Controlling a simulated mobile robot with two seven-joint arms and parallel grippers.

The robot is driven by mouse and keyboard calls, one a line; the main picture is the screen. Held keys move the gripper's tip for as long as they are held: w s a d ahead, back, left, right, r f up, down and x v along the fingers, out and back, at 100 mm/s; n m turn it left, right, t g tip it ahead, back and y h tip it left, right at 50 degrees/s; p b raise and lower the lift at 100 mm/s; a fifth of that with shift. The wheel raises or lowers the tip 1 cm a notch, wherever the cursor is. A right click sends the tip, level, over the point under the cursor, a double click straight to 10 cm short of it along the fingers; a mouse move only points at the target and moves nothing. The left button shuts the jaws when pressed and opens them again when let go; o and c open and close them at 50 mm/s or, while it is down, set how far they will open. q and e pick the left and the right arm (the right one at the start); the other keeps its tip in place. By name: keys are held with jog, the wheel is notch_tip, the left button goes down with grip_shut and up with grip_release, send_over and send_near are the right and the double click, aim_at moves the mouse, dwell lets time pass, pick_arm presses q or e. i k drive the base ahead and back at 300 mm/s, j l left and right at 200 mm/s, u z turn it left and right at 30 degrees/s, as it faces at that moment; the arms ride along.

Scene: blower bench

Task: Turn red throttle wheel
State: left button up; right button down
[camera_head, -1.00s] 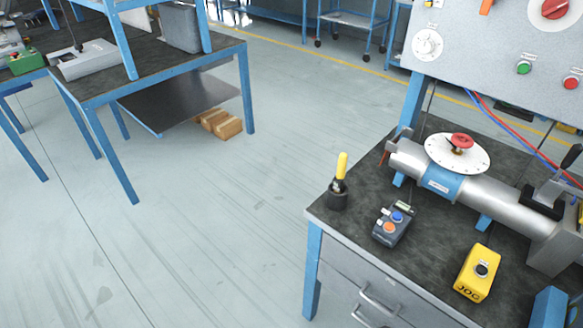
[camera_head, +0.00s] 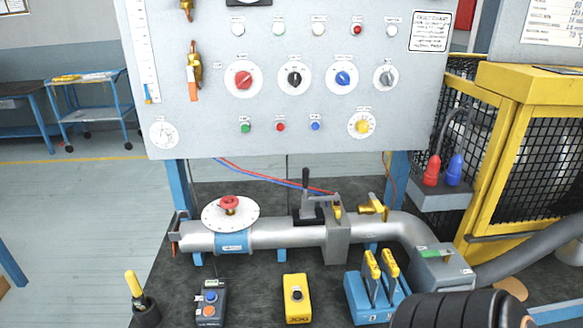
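The red throttle wheel (camera_head: 230,203) sits on top of a round white dial plate (camera_head: 212,222). The plate is mounted on the left part of a silver pipe (camera_head: 285,234) that runs across the bench, above a blue band (camera_head: 233,241). Nothing touches the wheel. Neither of my grippers shows in the head view.
A grey panel (camera_head: 205,130) with knobs, lamps and levers stands behind the pipe. A grey button box (camera_head: 211,303), a yellow jog box (camera_head: 297,300), a blue lever block (camera_head: 375,300) and a yellow-handled tool (camera_head: 135,285) stand in front. A yellow mesh cage (camera_head: 505,150) is at right.

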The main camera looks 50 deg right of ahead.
aim_at(232, 202)
jog(key=z, duration=0.4)
jog(key=k+z, duration=0.1)
jog(key=z, duration=0.3)
jog(key=l+z, duration=0.1)
jog(key=z, duration=0.3)
jog(key=k+l+z, duration=0.1)
jog(key=z, duration=0.3)
